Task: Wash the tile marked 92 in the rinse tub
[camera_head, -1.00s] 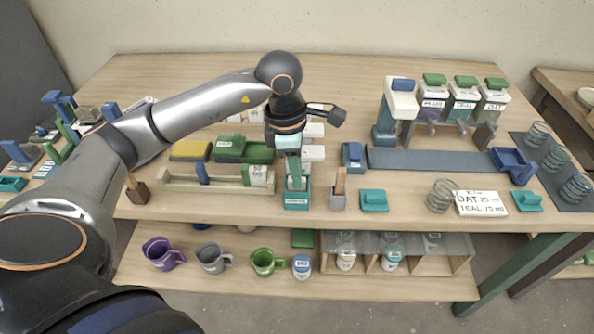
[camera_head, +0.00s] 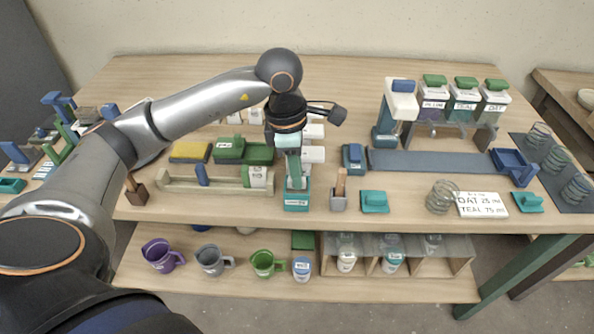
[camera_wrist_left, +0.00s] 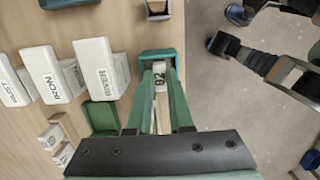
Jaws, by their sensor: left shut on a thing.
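The tile marked 92 (camera_wrist_left: 160,79) is a pale piece between the two green fingers of my left gripper (camera_wrist_left: 160,72) in the left wrist view. The gripper is shut on it. In the head view my left gripper (camera_head: 294,178) points down at the small teal rinse tub (camera_head: 297,199) near the table's front edge. The tub's rim also shows around the fingertips in the left wrist view (camera_wrist_left: 157,53). The tile's lower end is at the tub's opening; how deep it sits is hidden. My right gripper is not in view.
White blocks (camera_wrist_left: 97,66) and a green block (camera_wrist_left: 101,117) are close by. A teal lidded piece (camera_head: 374,202) lies further right.

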